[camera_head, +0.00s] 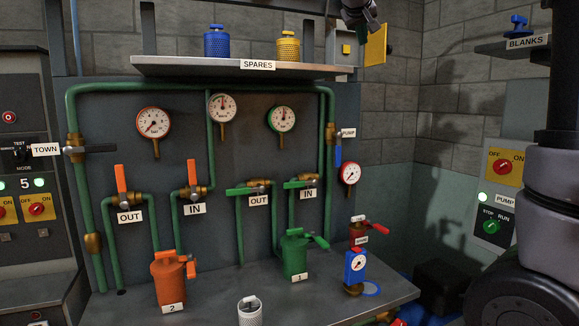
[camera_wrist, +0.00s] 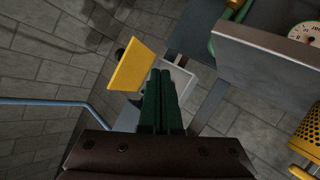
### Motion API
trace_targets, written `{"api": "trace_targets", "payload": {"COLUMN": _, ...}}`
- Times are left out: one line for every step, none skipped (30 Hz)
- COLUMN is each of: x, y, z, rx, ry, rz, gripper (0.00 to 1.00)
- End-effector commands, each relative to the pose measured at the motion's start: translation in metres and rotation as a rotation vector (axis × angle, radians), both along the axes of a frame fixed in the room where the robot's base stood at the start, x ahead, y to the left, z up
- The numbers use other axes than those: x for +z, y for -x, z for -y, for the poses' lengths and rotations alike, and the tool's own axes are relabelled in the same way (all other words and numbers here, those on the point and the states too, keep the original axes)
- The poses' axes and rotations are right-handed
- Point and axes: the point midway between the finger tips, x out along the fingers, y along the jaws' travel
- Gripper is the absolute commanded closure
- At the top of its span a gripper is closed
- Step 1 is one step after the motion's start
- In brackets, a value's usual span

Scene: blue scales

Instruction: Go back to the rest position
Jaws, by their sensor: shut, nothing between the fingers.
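My gripper (camera_head: 368,18) shows at the top edge of the head view, right of the shelf and just above an open yellow box door (camera_head: 376,44). In the wrist view my gripper (camera_wrist: 160,74) has its two dark green fingers side by side, shut with nothing between them. The yellow door (camera_wrist: 134,63) appears beside the fingertips there, and the grey box (camera_wrist: 183,78) lies beyond them, partly hidden. I cannot tell how close the fingers are to either. Most of my arm is out of the head view.
The spares shelf (camera_head: 200,68) carries a blue canister (camera_head: 216,42) and a yellow canister (camera_head: 288,47). Green pipes with gauges and valves cover the panel below. An orange pot (camera_head: 168,278) and a green pot (camera_head: 294,256) stand on the bench (camera_head: 215,290). A blanks shelf (camera_head: 500,48) is at right.

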Motion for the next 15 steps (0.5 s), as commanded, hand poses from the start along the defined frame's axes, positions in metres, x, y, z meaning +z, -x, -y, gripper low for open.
{"api": "trace_targets", "payload": {"x": -0.004, "y": 0.006, "z": 0.004, "rx": 0.000, "ry": -0.014, "rz": -0.012, "gripper": 1.00}}
{"api": "trace_targets", "payload": {"x": -0.007, "y": 0.009, "z": 0.007, "rx": -0.001, "ry": -0.023, "rz": -0.021, "gripper": 1.00}}
{"api": "trace_targets", "payload": {"x": -0.012, "y": 0.013, "z": 0.011, "rx": -0.004, "ry": -0.034, "rz": -0.034, "gripper": 1.00}}
{"api": "trace_targets", "payload": {"x": -0.016, "y": 0.017, "z": 0.014, "rx": -0.005, "ry": -0.045, "rz": -0.046, "gripper": 1.00}}
{"api": "trace_targets", "payload": {"x": -0.020, "y": 0.021, "z": 0.018, "rx": -0.007, "ry": -0.057, "rz": -0.056, "gripper": 1.00}}
{"api": "trace_targets", "payload": {"x": -0.026, "y": 0.027, "z": 0.023, "rx": -0.010, "ry": -0.073, "rz": -0.073, "gripper": 1.00}}
{"api": "trace_targets", "payload": {"x": -0.032, "y": 0.032, "z": 0.026, "rx": -0.012, "ry": -0.087, "rz": -0.087, "gripper": 1.00}}
{"api": "trace_targets", "payload": {"x": -0.037, "y": 0.037, "z": 0.030, "rx": -0.014, "ry": -0.101, "rz": -0.101, "gripper": 1.00}}
{"api": "trace_targets", "payload": {"x": -0.045, "y": 0.045, "z": 0.036, "rx": -0.016, "ry": -0.123, "rz": -0.122, "gripper": 1.00}}
{"api": "trace_targets", "payload": {"x": -0.051, "y": 0.053, "z": 0.039, "rx": -0.018, "ry": -0.142, "rz": -0.138, "gripper": 1.00}}
{"api": "trace_targets", "payload": {"x": -0.059, "y": 0.060, "z": 0.043, "rx": -0.021, "ry": -0.160, "rz": -0.154, "gripper": 1.00}}
{"api": "trace_targets", "payload": {"x": -0.068, "y": 0.070, "z": 0.048, "rx": -0.023, "ry": -0.187, "rz": -0.177, "gripper": 1.00}}
{"api": "trace_targets", "payload": {"x": -0.076, "y": 0.079, "z": 0.052, "rx": -0.025, "ry": -0.210, "rz": -0.195, "gripper": 1.00}}
{"api": "trace_targets", "payload": {"x": -0.084, "y": 0.089, "z": 0.055, "rx": -0.028, "ry": -0.235, "rz": -0.214, "gripper": 1.00}}
{"api": "trace_targets", "payload": {"x": -0.096, "y": 0.103, "z": 0.060, "rx": -0.032, "ry": -0.269, "rz": -0.239, "gripper": 1.00}}
